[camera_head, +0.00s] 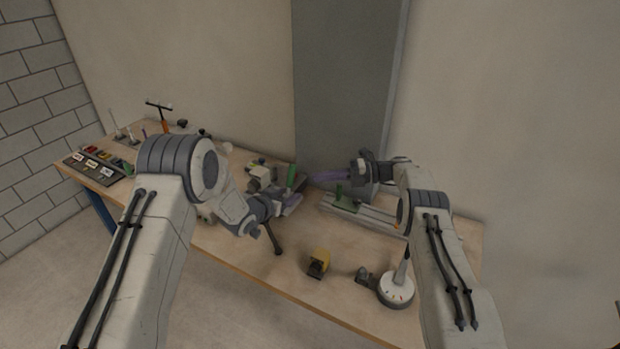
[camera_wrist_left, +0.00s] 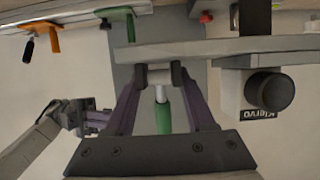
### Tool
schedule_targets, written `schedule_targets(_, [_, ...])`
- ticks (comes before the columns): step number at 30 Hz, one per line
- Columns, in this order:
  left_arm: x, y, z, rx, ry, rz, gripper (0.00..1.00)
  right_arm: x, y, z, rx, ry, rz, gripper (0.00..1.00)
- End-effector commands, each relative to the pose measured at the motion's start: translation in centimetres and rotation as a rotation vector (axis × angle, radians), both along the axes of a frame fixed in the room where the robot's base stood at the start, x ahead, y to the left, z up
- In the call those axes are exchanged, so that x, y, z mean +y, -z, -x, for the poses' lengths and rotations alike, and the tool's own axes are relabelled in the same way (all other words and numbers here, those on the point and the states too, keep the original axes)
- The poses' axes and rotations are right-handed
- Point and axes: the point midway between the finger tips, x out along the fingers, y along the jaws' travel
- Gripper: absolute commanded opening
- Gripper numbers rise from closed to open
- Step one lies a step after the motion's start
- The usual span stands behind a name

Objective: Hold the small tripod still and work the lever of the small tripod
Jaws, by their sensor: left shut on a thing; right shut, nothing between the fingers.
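My left gripper (camera_head: 288,203) is at the middle of the bench. In the left wrist view its purple fingers (camera_wrist_left: 160,78) are shut on a small grey part under a pale plate (camera_wrist_left: 215,48). A rod with a green handle (camera_wrist_left: 163,118) shows between the fingers; an upright green handle (camera_head: 292,174) shows beside the gripper in the head view. I cannot tell which parts are the small tripod and its lever; the gripper hides much. My right gripper (camera_head: 328,176) is shut and empty, to the right of the green handle and apart from it. It also shows in the left wrist view (camera_wrist_left: 95,118).
A green-and-grey fixture (camera_head: 345,203) lies below my right gripper. A dark panel (camera_head: 90,167) is at the left. A boxy part with a black knob (camera_wrist_left: 270,91) is beside my left fingers.

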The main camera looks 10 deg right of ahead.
Motion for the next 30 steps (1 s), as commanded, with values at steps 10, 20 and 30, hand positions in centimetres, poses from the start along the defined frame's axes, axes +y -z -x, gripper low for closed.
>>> schedule_targets(10, [0.1, 0.0, -0.1, -0.001, -0.002, -0.002, 0.00, -0.3, -0.1, 0.1, 0.000, -0.003, -0.001, 0.00])
schedule_targets(20, [0.0, 0.0, -0.1, -0.001, -0.001, -0.001, 0.90, -0.2, -0.1, 0.1, -0.001, -0.004, 0.000, 0.00])
schedule_targets(30, [0.8, -0.6, 0.9, 0.000, -0.001, -0.002, 0.90, -0.3, -0.1, 0.1, -0.001, -0.004, 0.000, 0.00])
